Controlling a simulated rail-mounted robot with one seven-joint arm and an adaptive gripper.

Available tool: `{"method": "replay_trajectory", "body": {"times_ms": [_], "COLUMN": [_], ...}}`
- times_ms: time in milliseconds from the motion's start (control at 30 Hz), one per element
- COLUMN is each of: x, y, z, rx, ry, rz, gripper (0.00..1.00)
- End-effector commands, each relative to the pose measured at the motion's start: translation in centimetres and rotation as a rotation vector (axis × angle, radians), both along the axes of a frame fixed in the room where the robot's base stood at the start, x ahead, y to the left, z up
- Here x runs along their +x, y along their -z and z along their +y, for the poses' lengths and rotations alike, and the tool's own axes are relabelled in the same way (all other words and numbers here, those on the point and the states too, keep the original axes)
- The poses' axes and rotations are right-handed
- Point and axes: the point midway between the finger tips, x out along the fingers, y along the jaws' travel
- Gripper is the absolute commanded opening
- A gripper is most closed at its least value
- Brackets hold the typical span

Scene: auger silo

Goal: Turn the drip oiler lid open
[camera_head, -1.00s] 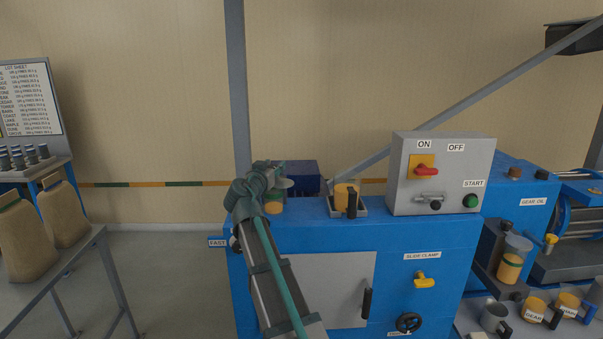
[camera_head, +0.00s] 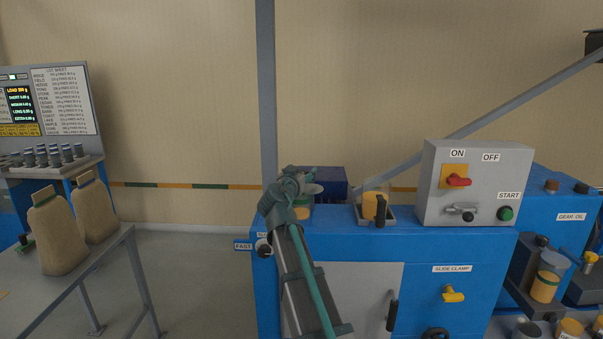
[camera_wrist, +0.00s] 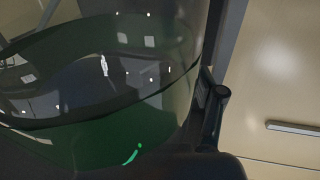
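The drip oiler (camera_head: 302,212), a small clear cup with amber and green in it, stands at the left end of the blue machine's top. A grey disc, apparently its lid (camera_head: 313,188), shows just right of my gripper (camera_head: 301,183). My gripper is at the top of the oiler and hides much of it. In the wrist view a large clear curved wall with a dark green lower band (camera_wrist: 110,100) fills the left side, very close. A dark finger part (camera_wrist: 214,112) is right beside it. I cannot tell whether the fingers are open or shut on the lid.
An amber cup with a dark handle (camera_head: 375,207) stands on a small tray to the right. The grey control box (camera_head: 475,183) is farther right. A diagonal grey bar (camera_head: 490,115) rises behind. A table with tan sacks (camera_head: 62,232) is at the left.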

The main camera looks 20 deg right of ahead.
Motion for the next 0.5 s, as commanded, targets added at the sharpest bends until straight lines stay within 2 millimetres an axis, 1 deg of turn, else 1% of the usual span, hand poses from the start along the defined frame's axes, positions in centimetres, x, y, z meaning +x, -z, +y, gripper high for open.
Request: {"method": "replay_trajectory", "body": {"times_ms": [167,267,367,500], "x": [-0.1,-0.6,-1.6,-3.6], "y": [0.0,0.0,0.1,0.1], "z": [0.1,0.5,1.2,2.8], "rx": [0.000,0.000,0.000,-0.001], "ry": [0.000,-0.001,-0.001,-0.002], "rz": [0.000,0.000,0.000,-0.001], "gripper": [0.68,0.68,0.68,0.68]}}
